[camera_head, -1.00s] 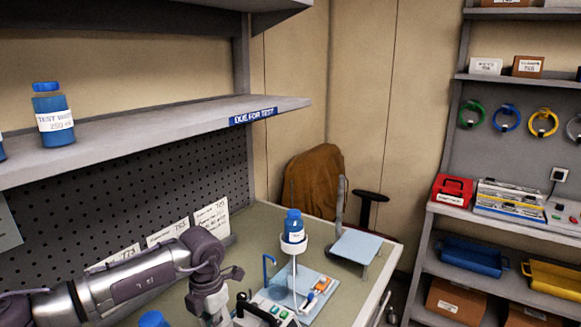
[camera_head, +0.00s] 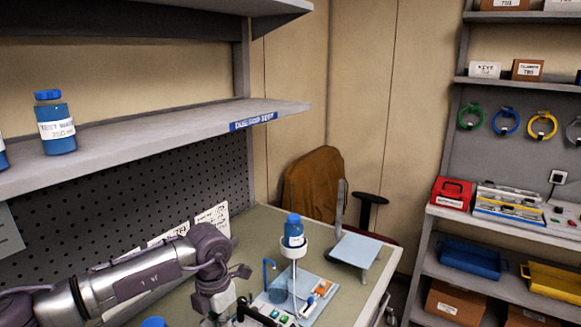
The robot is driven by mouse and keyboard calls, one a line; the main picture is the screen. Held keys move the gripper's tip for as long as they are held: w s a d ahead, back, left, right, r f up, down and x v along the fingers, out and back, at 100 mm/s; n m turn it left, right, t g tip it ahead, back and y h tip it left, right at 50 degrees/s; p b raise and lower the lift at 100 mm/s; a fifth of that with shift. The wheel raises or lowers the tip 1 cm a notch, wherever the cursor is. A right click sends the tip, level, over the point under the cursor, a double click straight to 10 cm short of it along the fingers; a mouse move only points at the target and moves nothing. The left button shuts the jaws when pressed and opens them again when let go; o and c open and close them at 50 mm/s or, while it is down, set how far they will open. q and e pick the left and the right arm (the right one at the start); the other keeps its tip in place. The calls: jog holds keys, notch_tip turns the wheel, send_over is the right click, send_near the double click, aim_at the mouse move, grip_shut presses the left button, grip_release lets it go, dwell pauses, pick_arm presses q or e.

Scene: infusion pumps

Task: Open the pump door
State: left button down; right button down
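A pump-like unit with green buttons (camera_head: 277,314) sits on the workbench at the bottom of the head view. It is cut off by the lower edge, and I cannot make out its door. My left arm comes in from the left, and its wrist bends down beside the unit's left side. My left gripper is low in the picture, partly hidden by the wrist and cut off, so its fingers do not show clearly. A blue bottle (camera_head: 294,231) stands in a white ring holder (camera_head: 294,252) on a pole behind the unit. My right gripper is out of view.
A light blue plate (camera_head: 318,303) with an orange piece (camera_head: 322,287) lies right of the pole. A blue hook (camera_head: 268,272) stands left of it. A pale stand (camera_head: 356,250) is at the bench's right end. A shelf (camera_head: 190,118) overhangs the bench. Bare bench (camera_head: 262,228) shows behind.

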pick_arm(q)
notch_tip(320, 180, up, 5)
jog(key=shift+p, duration=1)
jog(key=shift+f, duration=0.1)
